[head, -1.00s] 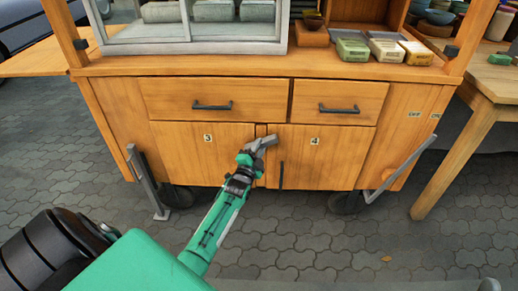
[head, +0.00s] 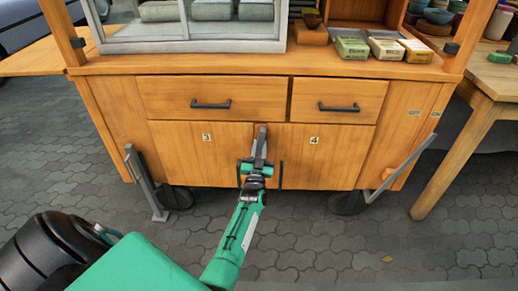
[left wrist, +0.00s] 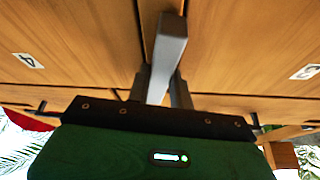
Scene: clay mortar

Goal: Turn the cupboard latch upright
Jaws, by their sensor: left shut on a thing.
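The cupboard latch (head: 262,138) is a grey bar between the two lower doors of the wooden cart, and it stands upright now. My left gripper (head: 259,164) is shut on the latch's lower part, with its arm reaching up from below. In the left wrist view the latch (left wrist: 170,48) runs between the two fingers of the left gripper (left wrist: 163,85). The left door (head: 200,150) is marked 3 and the right door (head: 325,155) is marked 4; both are closed. The latch's pivot is hard to make out. My right gripper is not in view.
Two drawers with dark handles (head: 211,105) are above the doors. Grey metal props (head: 146,183) flank the cart at both sides. A wooden table (head: 485,95) stands at the right. The paved floor (head: 320,245) in front is clear.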

